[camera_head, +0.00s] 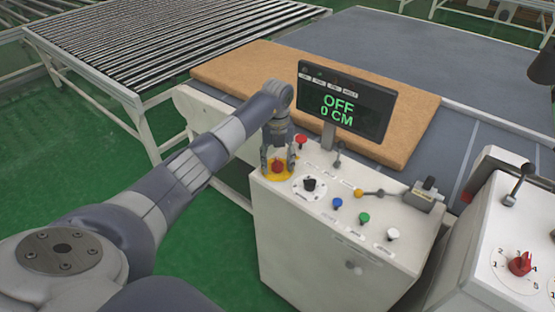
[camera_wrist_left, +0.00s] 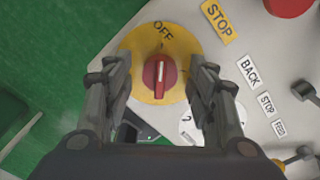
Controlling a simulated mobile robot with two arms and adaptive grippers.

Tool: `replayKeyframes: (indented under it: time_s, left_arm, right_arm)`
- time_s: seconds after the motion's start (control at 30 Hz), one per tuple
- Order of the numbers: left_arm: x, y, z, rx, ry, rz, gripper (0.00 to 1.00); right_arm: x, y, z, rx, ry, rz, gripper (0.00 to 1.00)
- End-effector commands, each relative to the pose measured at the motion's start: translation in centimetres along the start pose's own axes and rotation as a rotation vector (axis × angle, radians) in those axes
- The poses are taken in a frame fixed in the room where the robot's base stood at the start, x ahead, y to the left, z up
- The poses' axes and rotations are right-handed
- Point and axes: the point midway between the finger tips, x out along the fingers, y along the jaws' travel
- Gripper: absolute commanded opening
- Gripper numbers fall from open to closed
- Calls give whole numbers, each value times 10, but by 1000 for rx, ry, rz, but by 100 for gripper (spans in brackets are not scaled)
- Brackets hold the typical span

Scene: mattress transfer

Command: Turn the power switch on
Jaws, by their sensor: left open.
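The power switch is a red rotary knob (camera_wrist_left: 160,73) on a round yellow plate (camera_wrist_left: 142,47) marked OFF, at the left corner of the white control panel. It also shows in the head view as a red knob (camera_head: 278,167). My left gripper (camera_wrist_left: 160,100) is open, with one finger on each side of the knob. I cannot tell whether the fingers touch it. In the head view my left gripper (camera_head: 277,160) points down over the yellow plate. The display (camera_head: 345,100) reads OFF and 0 CM. My right gripper is not in view.
The white panel also carries a red button (camera_head: 300,141), a black knob (camera_head: 309,184), blue, green and white buttons, and levers. A second white console (camera_head: 515,235) stands at the right. A tan mattress (camera_head: 230,70) lies behind the display.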

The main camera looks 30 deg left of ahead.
Motion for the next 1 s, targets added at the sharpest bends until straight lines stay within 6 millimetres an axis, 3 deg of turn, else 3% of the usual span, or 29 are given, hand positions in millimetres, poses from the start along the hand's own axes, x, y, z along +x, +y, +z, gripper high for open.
replayKeyframes:
  time_s: [0.27,0.47,1.0]
  left_arm:
    - [2,0,0,1,0,-1,52]
    - [2,0,0,1,0,-1,6]
    - [3,1,1,107,-2,1,6]
  right_arm:
    - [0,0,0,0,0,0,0]
    - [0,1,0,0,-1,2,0]
    - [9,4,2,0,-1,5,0]
